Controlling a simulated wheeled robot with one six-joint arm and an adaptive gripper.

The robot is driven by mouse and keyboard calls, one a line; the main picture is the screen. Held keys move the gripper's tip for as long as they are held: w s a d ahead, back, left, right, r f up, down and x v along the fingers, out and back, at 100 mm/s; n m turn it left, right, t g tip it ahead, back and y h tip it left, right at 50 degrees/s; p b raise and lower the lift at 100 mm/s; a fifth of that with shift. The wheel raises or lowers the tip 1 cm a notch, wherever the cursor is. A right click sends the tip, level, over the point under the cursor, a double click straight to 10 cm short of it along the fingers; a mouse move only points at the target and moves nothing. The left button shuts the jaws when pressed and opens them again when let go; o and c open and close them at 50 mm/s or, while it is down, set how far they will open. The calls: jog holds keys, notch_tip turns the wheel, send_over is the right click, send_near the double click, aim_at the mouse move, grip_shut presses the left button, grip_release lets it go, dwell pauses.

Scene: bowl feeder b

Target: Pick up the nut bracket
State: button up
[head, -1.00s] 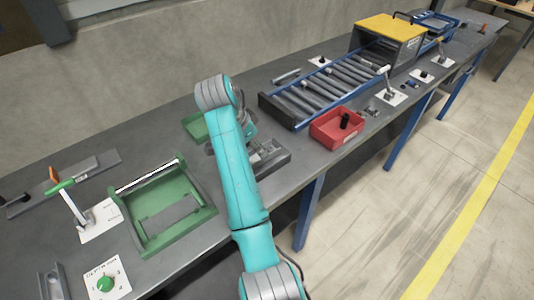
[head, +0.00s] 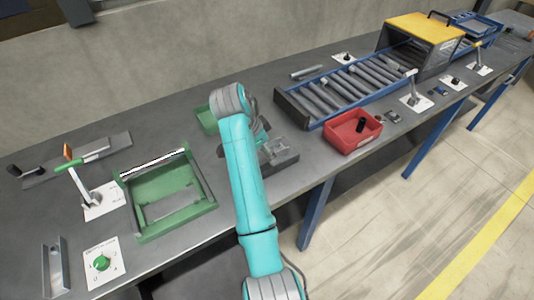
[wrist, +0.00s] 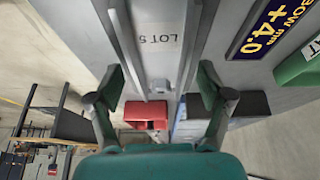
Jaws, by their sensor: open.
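My gripper (wrist: 162,88) is open in the wrist view, with its two dark fingers spread and nothing held between them. Between and beyond the fingers is a grey surface with pale raised rails and a "LOT 5" label (wrist: 158,40). A small grey block (wrist: 159,86) shows between the fingertips; I cannot tell whether it is part of the nut bracket. In the head view my arm hides most of the gripper. A grey fixture (head: 280,154) sits just right of the arm on the bench. I cannot identify the nut bracket with certainty.
A red bin (head: 340,143) holding a dark part stands right of the fixture, before a roller conveyor (head: 345,92). A green frame (head: 207,205) stands left of my arm, and a green tray (head: 205,120) lies partly behind it. Lever plates line the bench edge.

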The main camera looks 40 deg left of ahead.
jog(key=shift+f, duration=0.15)
jog(key=c, duration=1.4)
